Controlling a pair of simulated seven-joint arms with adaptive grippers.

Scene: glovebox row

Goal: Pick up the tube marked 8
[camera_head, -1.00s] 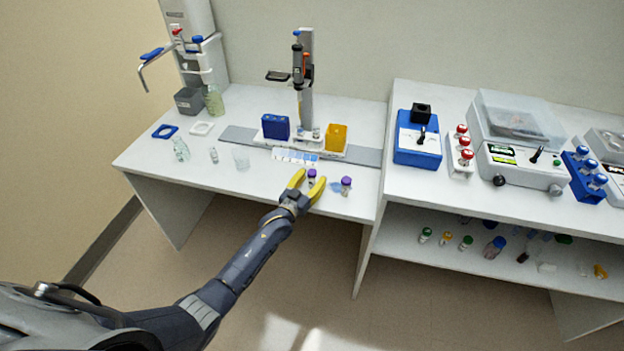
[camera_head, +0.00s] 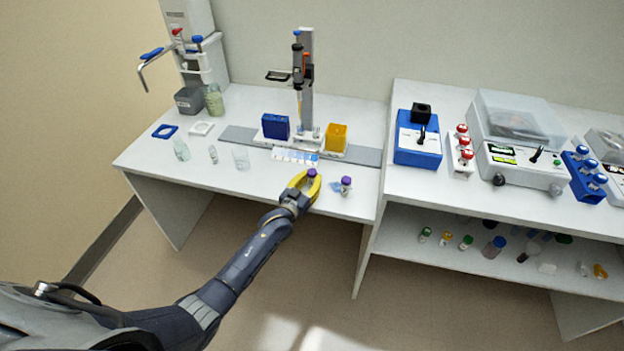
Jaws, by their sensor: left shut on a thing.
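My left gripper (camera_head: 305,185) has its yellow fingers closed around a small purple-capped tube (camera_head: 312,173) near the front edge of the left bench. The fingers hide most of the tube's body. A second purple-capped tube (camera_head: 346,184) stands upright just to the right, apart from the gripper. The markings are too small to read, so I cannot tell which tube is marked 8. My right gripper is not in view.
A white card with blue patches (camera_head: 294,156) lies behind the gripper. A blue box (camera_head: 275,127) and a yellow box (camera_head: 336,137) stand by the pipette stand (camera_head: 306,80). The higher right bench (camera_head: 470,195) adjoins.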

